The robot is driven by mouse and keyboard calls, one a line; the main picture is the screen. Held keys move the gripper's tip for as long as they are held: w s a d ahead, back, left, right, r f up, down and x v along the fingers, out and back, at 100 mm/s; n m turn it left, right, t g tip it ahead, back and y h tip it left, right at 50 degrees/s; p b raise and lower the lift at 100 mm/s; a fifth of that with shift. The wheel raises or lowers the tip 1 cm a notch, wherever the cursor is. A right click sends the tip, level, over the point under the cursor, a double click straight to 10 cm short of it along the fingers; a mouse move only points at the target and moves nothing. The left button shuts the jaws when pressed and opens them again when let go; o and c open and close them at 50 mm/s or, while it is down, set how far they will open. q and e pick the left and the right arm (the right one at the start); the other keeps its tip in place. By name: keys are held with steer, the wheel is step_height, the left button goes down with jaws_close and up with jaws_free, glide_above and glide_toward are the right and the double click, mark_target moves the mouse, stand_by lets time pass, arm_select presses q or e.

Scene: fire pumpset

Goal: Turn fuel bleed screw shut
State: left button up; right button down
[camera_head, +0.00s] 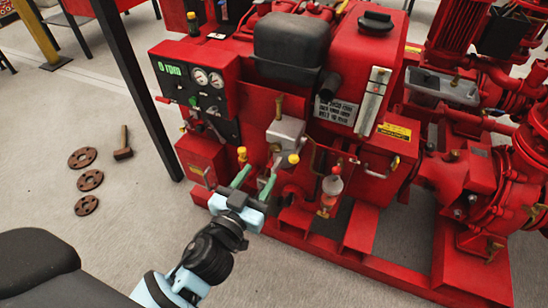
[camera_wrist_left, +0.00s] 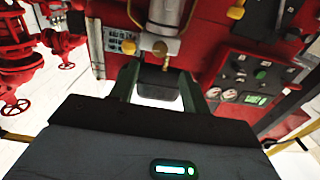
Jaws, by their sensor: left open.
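A small brass screw (camera_head: 279,107), which looks like the fuel bleed screw, stands on top of a grey filter housing (camera_head: 288,133) on the front of the red engine. In the left wrist view, which is upside down, the brass screw (camera_wrist_left: 161,50) lies just beyond the fingertips, roughly centred between them. My left gripper (camera_head: 254,182) has its two green fingers apart and empty, in front of and below the housing in the head view. It also shows in the left wrist view (camera_wrist_left: 160,82). The fingers do not appear to touch the screw. My right gripper is not in view.
A control panel (camera_head: 205,90) with gauges stands left of the housing. Yellow-topped knobs (camera_head: 293,158) and a glass bowl (camera_head: 332,186) are close by. A black post (camera_head: 135,85) rises at left.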

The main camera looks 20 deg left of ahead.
mark_target(275, 150)
arm_select(q)
steer(key=w, duration=0.6)
steer(key=shift+w+d, duration=0.15)
steer(key=shift+w, duration=0.7)
steer(key=shift+c, duration=0.5)
steer(key=c, duration=0.9)
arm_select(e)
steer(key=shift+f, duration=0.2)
